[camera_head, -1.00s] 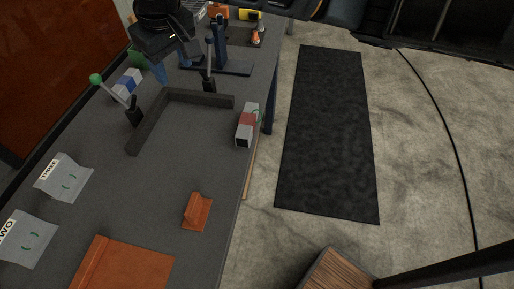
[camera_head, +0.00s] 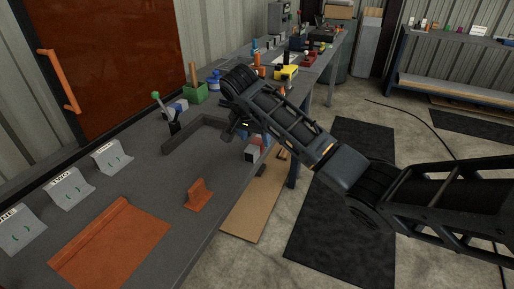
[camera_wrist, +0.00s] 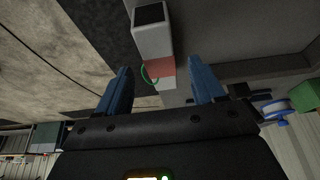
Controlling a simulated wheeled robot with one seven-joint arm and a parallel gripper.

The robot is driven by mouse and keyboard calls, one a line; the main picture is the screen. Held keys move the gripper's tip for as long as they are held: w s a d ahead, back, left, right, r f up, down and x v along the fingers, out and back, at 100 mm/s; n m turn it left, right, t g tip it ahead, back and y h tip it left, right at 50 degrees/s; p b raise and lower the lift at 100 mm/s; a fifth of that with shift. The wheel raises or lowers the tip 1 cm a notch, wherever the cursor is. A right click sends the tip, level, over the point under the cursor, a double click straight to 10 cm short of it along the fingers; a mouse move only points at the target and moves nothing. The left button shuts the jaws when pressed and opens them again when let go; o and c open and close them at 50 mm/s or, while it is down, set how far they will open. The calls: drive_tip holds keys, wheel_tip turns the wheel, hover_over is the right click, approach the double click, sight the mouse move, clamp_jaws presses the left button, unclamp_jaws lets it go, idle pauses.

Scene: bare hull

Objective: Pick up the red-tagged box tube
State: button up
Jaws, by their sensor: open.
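The red-tagged box tube (camera_head: 253,153) lies near the right edge of the grey workbench (camera_head: 160,165), partly hidden behind my arm in the head view. In the wrist view the pale tube (camera_wrist: 152,40) shows its dark open end, a red band and a green curved mark. My gripper (camera_wrist: 162,88) is open, with its two blue fingers apart. In that picture the tube's banded end lies between the finger lines, and no grip on it shows. In the head view the fingertips are mostly hidden by the arm.
A dark L-shaped rail (camera_head: 190,137) lies beside the tube. An orange angle piece (camera_head: 197,196), an orange sheet (camera_head: 120,240) and numbered grey plates (camera_head: 70,187) lie nearer.

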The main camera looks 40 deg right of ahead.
sight(257, 142)
drive_tip(key=shift+p+x, duration=0.3)
drive_tip(key=shift+x, duration=1.75)
drive_tip(key=shift+d, duration=0.1)
drive_tip(key=c, duration=1.1)
